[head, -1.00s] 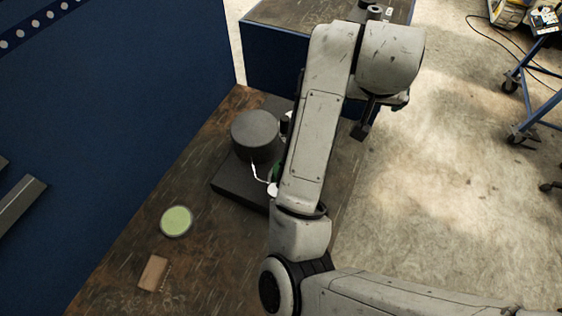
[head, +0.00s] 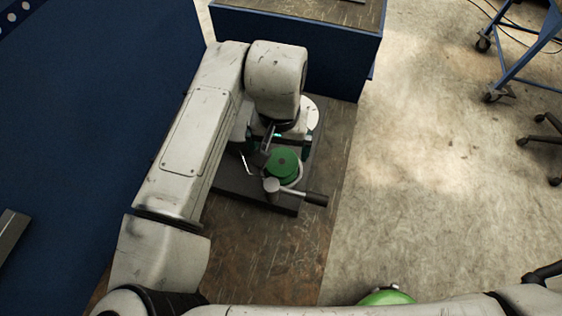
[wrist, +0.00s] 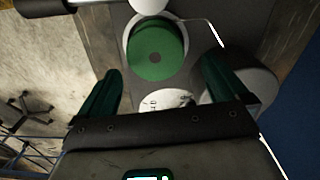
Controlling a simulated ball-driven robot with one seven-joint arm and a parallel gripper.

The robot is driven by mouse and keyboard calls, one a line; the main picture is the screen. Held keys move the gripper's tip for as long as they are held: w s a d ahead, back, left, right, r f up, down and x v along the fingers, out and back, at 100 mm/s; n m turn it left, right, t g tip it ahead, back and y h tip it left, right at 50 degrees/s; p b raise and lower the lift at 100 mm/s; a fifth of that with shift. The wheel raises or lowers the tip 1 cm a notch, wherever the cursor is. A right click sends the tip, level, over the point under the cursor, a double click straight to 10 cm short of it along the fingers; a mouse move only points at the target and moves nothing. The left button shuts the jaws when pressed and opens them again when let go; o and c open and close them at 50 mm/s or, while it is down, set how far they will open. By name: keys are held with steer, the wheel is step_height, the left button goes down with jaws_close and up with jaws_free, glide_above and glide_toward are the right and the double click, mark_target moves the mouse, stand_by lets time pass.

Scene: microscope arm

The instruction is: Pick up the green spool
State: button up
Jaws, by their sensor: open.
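The green spool (head: 282,165) is a round disc with a dark centre, sitting in a pale ring on a dark base (head: 250,187). It also shows in the wrist view (wrist: 157,51), where its whole top is visible. My gripper (head: 284,153) is over the far side of this base, close to the spool. In the wrist view my gripper (wrist: 160,88) is open and empty, with its green-lined fingers wide apart. The spool appears beyond the fingertips, roughly centred between them. I cannot tell the height gap.
A white knob (head: 271,186) and a dark handle (head: 316,199) stand at the spool's near side. A marked white disc (wrist: 168,101) is near the fingers. The tabletop (head: 270,255) nearby is clear.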

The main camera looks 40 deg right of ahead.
mark_target(282, 160)
steer(key=shift+s+d+f+p, duration=0.1)
steer(key=shift+f+p, duration=0.3)
steer(key=shift+f, duration=1.05)
steer(key=shift+s+d+f+p, duration=0.1)
steer(key=shift+f+p, duration=0.3)
steer(key=shift+f, duration=1.05)
steer(key=shift+c, duration=0.3)
steer(key=c, duration=0.9)
